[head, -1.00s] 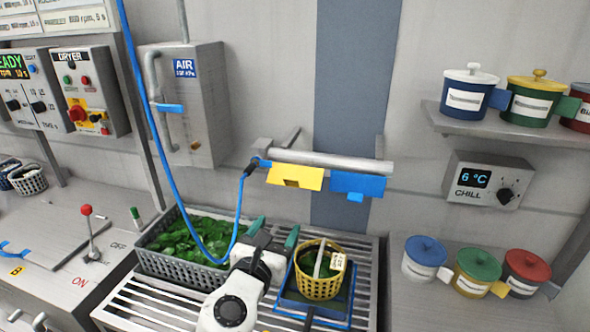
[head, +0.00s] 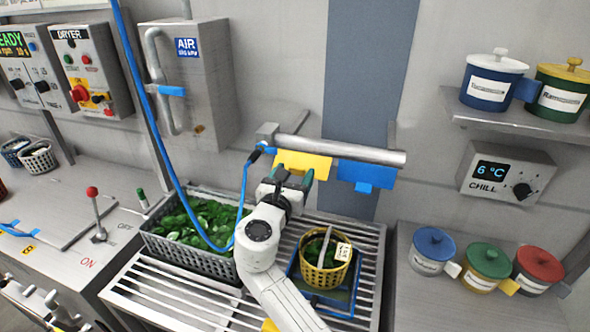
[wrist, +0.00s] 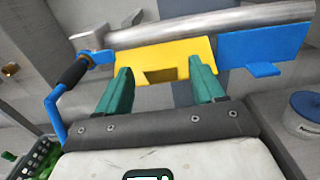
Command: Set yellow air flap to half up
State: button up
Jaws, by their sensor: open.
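The yellow air flap (head: 303,162) hangs from a horizontal metal pipe on the back wall, tilted out. In the wrist view the yellow flap (wrist: 162,58) shows a dark notch at its lower edge. My gripper (head: 293,176) is just in front of and below it. In the wrist view my gripper's green fingers (wrist: 158,78) are open, one toward each end of the flap, with nothing held between them. I cannot tell whether they touch the flap. The lower part of the flap is partly hidden by my gripper in the head view.
A blue flap (head: 367,176) hangs right beside the yellow one. A blue hose (head: 160,140) with a black handle runs at the left. Below stand a grey crate of greens (head: 165,255) and a yellow basket (head: 327,279) on a slatted rack.

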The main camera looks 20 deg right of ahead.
jog(key=shift+w+d, duration=0.35)
jog(key=shift+w, duration=0.15)
jog(key=shift+c, duration=0.5)
grip_shut()
